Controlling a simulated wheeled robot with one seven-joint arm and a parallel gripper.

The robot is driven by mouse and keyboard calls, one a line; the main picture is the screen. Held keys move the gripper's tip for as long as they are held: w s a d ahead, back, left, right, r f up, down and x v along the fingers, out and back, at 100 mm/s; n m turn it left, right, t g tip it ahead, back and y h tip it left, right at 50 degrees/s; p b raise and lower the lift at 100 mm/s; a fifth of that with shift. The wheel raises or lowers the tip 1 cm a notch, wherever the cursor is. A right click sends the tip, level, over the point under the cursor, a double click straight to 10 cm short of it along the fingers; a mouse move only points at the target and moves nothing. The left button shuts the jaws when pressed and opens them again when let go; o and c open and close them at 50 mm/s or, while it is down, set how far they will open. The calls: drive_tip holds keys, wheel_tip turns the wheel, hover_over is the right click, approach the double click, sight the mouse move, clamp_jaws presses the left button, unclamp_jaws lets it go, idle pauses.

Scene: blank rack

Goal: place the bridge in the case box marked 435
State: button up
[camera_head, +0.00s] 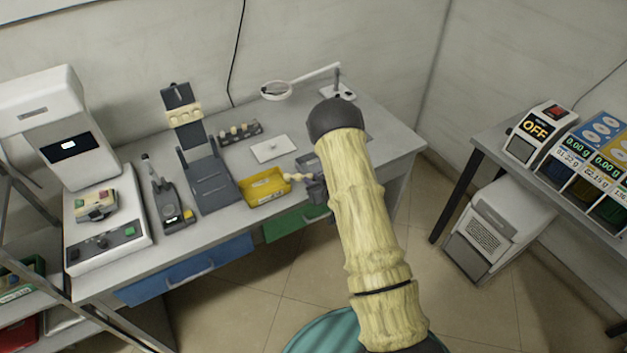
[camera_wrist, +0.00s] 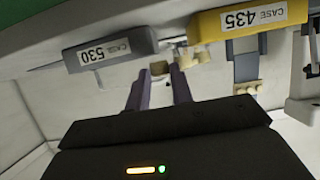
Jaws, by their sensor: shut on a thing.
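The bridge (camera_head: 297,177) is a short row of cream tooth shapes. My gripper (camera_head: 309,180) is shut on one end of it, beside the right end of the yellow case box (camera_head: 262,194) in the head view. In the wrist view the bridge (camera_wrist: 159,68) shows between the fingertips of my gripper (camera_wrist: 160,82). The yellow case box (camera_wrist: 207,27), labelled CASE 435, is at the upper right there. A grey case box (camera_wrist: 80,54), labelled CASE 530, is at the upper left. Whether the bridge overhangs the yellow box is unclear.
A magnifier lamp (camera_head: 277,90) is at the back.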

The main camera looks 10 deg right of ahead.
drive_tip(key=shift+f, duration=0.25)
drive_tip(key=o, duration=1)
drive_tip(key=shift+s, duration=0.1)
drive_tip(key=shift+r, duration=0.1)
drive_tip(key=shift+r+p, duration=0.75)
drive_tip(key=shift+r, duration=0.1)
drive_tip(key=b+v, duration=0.2)
drive_tip(key=v, duration=0.9)
drive_tip(key=shift+s+d+b, duration=0.15)
drive_tip(key=shift+s+b, duration=0.2)
drive_tip(key=shift+b, duration=0.05)
